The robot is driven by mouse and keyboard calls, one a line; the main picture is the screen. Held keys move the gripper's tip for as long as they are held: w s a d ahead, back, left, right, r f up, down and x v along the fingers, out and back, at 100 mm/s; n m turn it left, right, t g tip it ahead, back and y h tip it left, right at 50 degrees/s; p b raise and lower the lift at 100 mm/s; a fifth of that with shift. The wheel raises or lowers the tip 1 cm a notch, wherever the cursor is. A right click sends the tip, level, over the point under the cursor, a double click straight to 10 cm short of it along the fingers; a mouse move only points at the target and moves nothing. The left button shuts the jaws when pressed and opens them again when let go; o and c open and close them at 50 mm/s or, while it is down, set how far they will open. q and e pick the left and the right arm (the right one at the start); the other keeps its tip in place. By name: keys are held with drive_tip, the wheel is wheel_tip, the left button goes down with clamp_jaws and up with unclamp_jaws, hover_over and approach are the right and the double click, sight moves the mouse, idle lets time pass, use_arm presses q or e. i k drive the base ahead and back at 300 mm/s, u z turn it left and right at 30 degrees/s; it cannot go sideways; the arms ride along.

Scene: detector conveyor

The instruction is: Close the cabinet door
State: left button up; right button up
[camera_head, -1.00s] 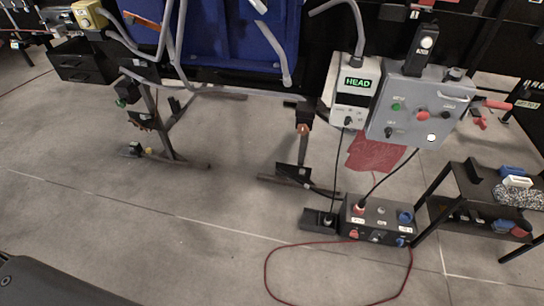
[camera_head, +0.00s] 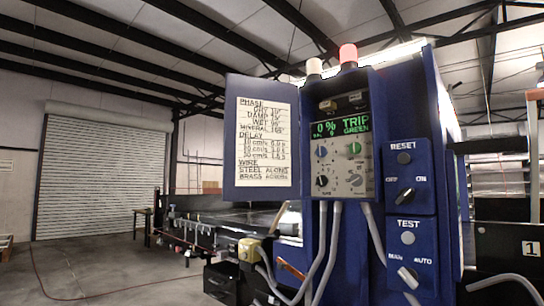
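The blue cabinet (camera_head: 402,95) stands upright right of the middle in the head view. Its blue door (camera_head: 231,145) is swung open to the left, with a white lettered sheet (camera_head: 264,142) on its inner face. Inside the cabinet is a grey control panel (camera_head: 340,155) with a green-lit display, knobs and cables at its lower edge. Neither of my grippers shows in the view, so their state is hidden.
The cabinet's right face carries a reset switch (camera_head: 404,195) and a test switch (camera_head: 408,275). A conveyor (camera_head: 235,220) runs behind the door. Grey cables hang below the panel. Floor (camera_head: 90,265) at left is mostly clear.

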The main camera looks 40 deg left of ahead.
sight(261, 159)
drive_tip(key=u, duration=2.15)
drive_tip(key=i, duration=3.4)
drive_tip(key=z, duration=2.25)
